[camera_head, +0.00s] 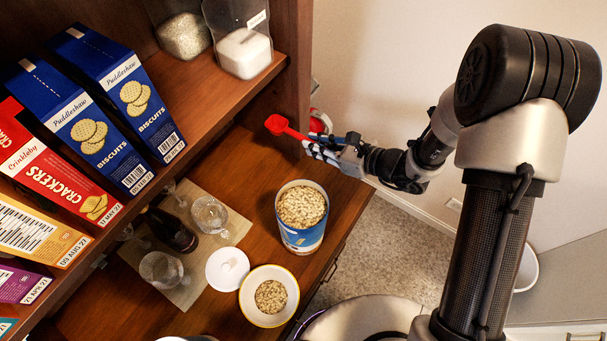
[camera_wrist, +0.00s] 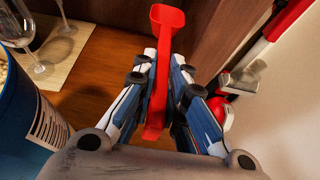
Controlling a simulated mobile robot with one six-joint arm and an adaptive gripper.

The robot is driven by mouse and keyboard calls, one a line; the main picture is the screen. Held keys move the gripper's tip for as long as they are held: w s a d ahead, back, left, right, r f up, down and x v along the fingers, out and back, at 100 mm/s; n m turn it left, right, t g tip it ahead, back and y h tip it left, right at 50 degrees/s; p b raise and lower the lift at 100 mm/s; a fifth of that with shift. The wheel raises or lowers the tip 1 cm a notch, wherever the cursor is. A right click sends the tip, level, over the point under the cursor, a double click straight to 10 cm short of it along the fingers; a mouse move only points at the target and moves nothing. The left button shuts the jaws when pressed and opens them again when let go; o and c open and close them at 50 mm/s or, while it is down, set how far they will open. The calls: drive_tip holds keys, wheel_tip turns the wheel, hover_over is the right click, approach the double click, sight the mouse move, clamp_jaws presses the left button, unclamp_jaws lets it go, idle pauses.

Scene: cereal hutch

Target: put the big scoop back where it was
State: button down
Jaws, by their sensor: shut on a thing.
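The red scoop (camera_head: 277,124) is in my gripper (camera_head: 328,146), beside the hutch's right upright and above the lower shelf's back right corner. In the wrist view, the scoop's red handle (camera_wrist: 158,95) runs between the two fingers of my gripper (camera_wrist: 163,70), and its bowl end points away beyond the fingertips. My gripper is shut on the handle. The open oat tub (camera_head: 291,237), with a blue label, stands on the lower shelf, nearer the front than the scoop.
A bowl of oats (camera_head: 249,302) and a white lid (camera_head: 227,268) lie near the tub. Glasses (camera_head: 209,214) and a dark bottle (camera_head: 172,231) stand on a mat. A red bar (camera_wrist: 285,20) with a grey clip and a red-and-white thing (camera_wrist: 224,112) are close to my gripper's right.

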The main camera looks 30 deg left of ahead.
drive_tip(key=b, duration=0.4)
hover_over(316, 181)
drive_tip(key=s, duration=0.1)
drive_tip(key=f, duration=1.3)
drive_tip(key=shift+s+d, duration=0.2)
drive_tip(key=shift+d, duration=0.2)
drive_tip(key=shift+f+b, duration=0.5)
drive_tip(key=shift+f, duration=2.05)
drive_tip(key=c, duration=2.1)
unclamp_jaws()
drive_tip(key=shift+f, duration=0.2)
drive_tip(key=o, duration=0.5)
drive_tip(key=shift+r, duration=0.1)
